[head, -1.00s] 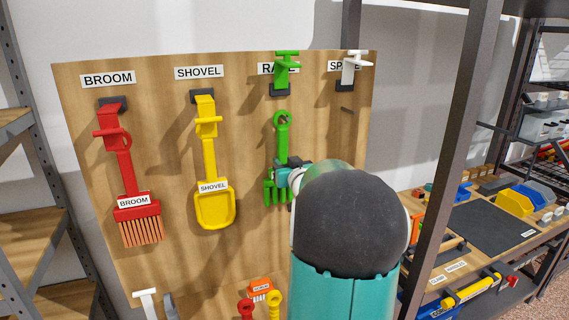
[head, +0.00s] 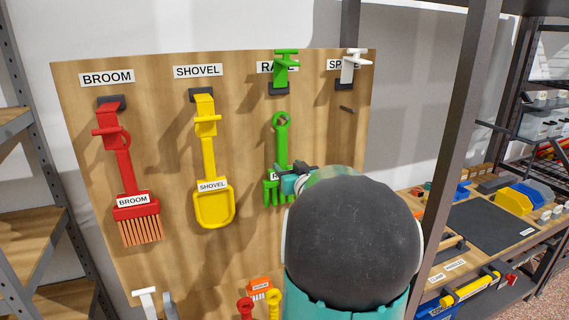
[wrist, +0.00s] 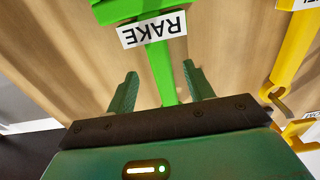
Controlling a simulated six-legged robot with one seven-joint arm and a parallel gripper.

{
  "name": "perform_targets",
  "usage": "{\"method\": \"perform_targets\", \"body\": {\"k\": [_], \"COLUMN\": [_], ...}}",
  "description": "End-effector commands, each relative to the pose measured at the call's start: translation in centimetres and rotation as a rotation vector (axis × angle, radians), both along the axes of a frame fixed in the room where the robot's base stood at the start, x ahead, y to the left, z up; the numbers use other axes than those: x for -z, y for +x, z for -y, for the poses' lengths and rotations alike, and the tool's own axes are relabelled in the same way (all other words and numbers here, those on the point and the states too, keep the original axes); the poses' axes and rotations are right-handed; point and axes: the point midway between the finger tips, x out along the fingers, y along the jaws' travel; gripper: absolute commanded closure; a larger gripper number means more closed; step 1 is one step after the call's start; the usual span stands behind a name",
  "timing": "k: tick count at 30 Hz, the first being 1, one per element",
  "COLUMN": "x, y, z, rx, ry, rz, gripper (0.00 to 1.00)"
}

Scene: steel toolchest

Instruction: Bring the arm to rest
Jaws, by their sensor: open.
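My gripper (wrist: 160,70) is open in the wrist view, its two green fingers spread apart. The green rake's shaft (wrist: 164,85) shows between the fingers, with a gap on both sides. The rake's label (wrist: 152,29) appears upside down beyond the fingertips. In the head view my gripper (head: 292,179) is in front of the lower part of the green rake (head: 282,145), which hangs on the wooden board. My dark, rounded arm link covers part of the board and hides some of the rake's tines. How far the fingers are from the board is hard to tell.
A red broom (head: 125,170) and a yellow shovel (head: 214,205) hang to the left on the board (head: 170,250). A dark upright post (head: 455,150) stands close to the right of my arm. A workbench with a black mat (head: 490,228) lies beyond it.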

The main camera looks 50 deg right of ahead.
Motion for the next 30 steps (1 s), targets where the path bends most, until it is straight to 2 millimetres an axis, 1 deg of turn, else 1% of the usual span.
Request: {"method": "perform_targets", "body": {"k": [1, 6, 9, 13, 18, 25, 28, 30], "x": [-0.1, -0.1, 0.0, 0.0, 0.1, 0.0, -0.3, -0.8], "y": [-1.1, -4.3, -5.9, -7.3, -8.0, -7.9, -7.3, -6.4], "z": [-0.6, -2.6, -3.6, -4.4, -4.7, -4.8, -5.3, -6.3], "rx": [0.001, 0.001, 0.000, 0.000, 0.000, 0.000, 0.001, 0.005], "ry": [-0.002, -0.003, -0.001, -0.001, -0.001, -0.001, -0.003, -0.009], "rz": [-0.001, 0.001, 0.000, -0.001, 0.001, 0.001, -0.003, -0.009], "gripper": [0.48, 0.48, 0.48, 0.48, 0.48, 0.48, 0.48, 0.48]}}
